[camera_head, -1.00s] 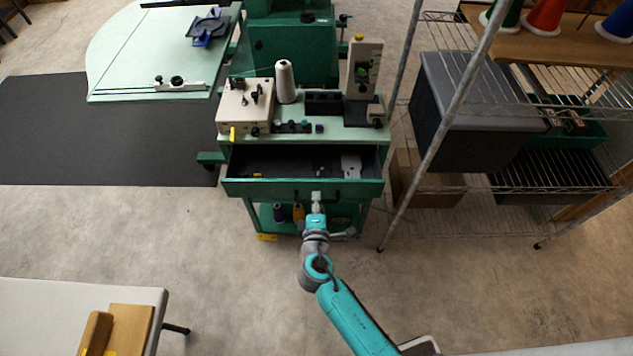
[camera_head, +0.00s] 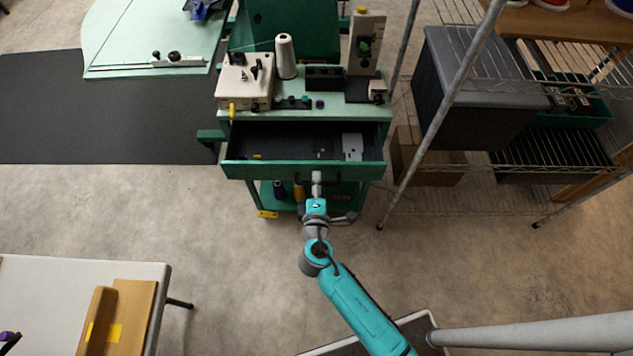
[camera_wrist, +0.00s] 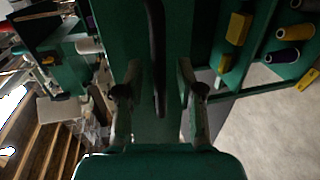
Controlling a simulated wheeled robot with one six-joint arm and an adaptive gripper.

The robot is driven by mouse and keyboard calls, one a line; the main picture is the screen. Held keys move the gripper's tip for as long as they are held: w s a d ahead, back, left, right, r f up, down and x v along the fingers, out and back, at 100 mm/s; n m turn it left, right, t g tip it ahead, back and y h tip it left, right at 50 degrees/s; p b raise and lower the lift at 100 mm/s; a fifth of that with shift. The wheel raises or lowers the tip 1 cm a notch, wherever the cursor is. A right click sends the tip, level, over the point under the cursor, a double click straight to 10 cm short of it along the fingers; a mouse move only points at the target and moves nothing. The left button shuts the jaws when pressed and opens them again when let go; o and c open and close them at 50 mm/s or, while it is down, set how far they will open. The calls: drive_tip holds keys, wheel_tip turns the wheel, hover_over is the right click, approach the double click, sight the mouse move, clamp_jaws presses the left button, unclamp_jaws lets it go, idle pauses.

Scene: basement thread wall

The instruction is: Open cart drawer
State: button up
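The green cart (camera_head: 350,125) stands in the middle of the head view. Its drawer (camera_head: 285,170) is pulled out toward me, and its dark inside shows. My gripper (camera_head: 317,178) is at the middle of the drawer front. In the wrist view, the two fingers of my gripper (camera_wrist: 160,85) stand apart on either side of the dark drawer handle (camera_wrist: 157,50). A gap shows between the handle and each finger. The handle is mostly hidden behind my gripper in the head view.
A light plate (camera_head: 352,147) lies in the drawer. A wire shelf (camera_head: 470,210) with a slanted post stands close to the cart's right. A white table (camera_head: 50,285) with boards is at lower left. Grey floor (camera_head: 230,250) is free in front of the cart.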

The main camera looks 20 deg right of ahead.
drive_tip(key=v, duration=1.1)
drive_tip(key=shift+s, duration=0.3)
drive_tip(key=s+d+f+m+g+y, duration=0.1)
drive_tip(key=s+d+f+m+y, duration=0.15)
drive_tip(key=s, duration=0.45)
drive_tip(key=s+d+f+m+g+y, duration=0.15)
drive_tip(key=s+d, duration=0.25)
drive_tip(key=s, duration=0.4)
drive_tip(key=s+d+r+m+t, duration=0.1)
drive_tip(key=s+r+m+t, duration=0.1)
drive_tip(key=s+r+m, duration=0.8)
drive_tip(key=s+r, duration=0.3)
drive_tip(key=r, duration=0.4)
drive_tip(key=shift+s+d+r+y, duration=0.25)
drive_tip(key=shift+d+r+y, duration=0.15)
